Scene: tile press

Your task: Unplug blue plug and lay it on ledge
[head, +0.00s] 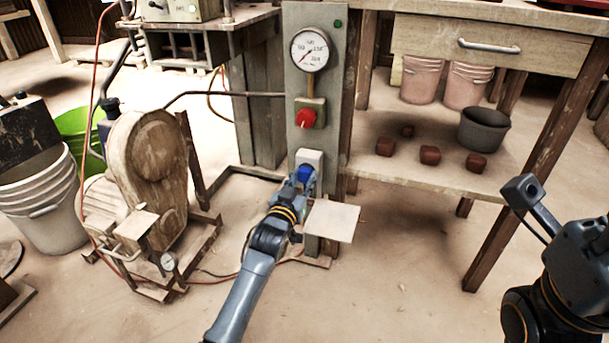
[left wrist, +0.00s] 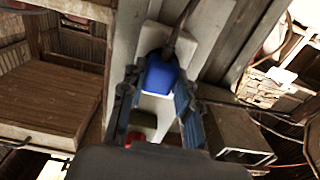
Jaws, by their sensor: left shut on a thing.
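The blue plug (head: 306,173) is at the front of the white socket box (head: 311,157), low on the grey post. My left gripper (head: 301,184) is shut on it and hides part of it. In the left wrist view the blue plug (left wrist: 160,75) sits between the two fingers of my left gripper (left wrist: 158,100), against the pale box, with a dark cord at it. I cannot tell whether it is fully seated. The ledge (head: 336,220) is a bare, flat pale plate just below and right of the gripper. My right gripper's fingers are out of view.
Above the socket, the post carries a red knob (head: 306,118) and a round gauge (head: 310,50). A wooden machine (head: 148,165) stands left of my left arm. A workbench shelf (head: 430,178) with a dark pot (head: 484,130) and red blocks is at right.

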